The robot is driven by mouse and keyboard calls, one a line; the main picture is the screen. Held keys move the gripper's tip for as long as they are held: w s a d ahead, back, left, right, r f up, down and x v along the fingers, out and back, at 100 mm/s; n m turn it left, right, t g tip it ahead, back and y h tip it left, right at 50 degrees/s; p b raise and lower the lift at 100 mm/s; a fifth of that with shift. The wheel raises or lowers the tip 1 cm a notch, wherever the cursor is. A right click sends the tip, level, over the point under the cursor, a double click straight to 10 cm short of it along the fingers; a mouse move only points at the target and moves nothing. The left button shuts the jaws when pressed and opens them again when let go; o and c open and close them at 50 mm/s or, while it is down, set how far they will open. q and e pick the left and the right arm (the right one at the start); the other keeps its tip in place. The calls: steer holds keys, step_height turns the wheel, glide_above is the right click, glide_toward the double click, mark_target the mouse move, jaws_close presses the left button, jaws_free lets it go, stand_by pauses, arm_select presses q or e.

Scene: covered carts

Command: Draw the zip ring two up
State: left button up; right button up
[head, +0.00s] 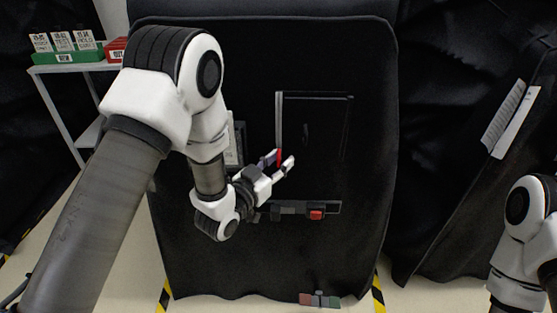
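A small red piece (280,158), which looks like the zip ring, sits at the lower end of a pale grey strip (279,118). The strip runs upright along the left edge of a dark panel in the black cover. My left gripper (282,159) reaches in from the left, with one fingertip on each side of the red piece. At this size I cannot tell whether the fingers press on it or are just around it. My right arm (521,240) shows at the right edge; its gripper is out of view.
The black cover (215,275) drapes a cart. A dark ledge (290,209) with a red block (316,215) lies below the panel. A red and green piece (320,300) is at the bottom hem. A shelf (85,66) with green and red boxes stands at left; white sheets (512,118) hang at right.

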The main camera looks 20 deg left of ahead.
arm_select(q)
steer(key=shift+c, duration=0.4)
jaws_close()
step_height(320, 180, up, 14)
steer(key=p, duration=0.8)
steer(key=shift+r, duration=0.2)
steer(key=shift+o, duration=0.4)
jaws_free()
steer(key=shift+f, duration=0.1)
glide_toward(288, 103)
steer(key=shift+s+a, duration=0.1)
steer(key=shift+s, duration=0.4)
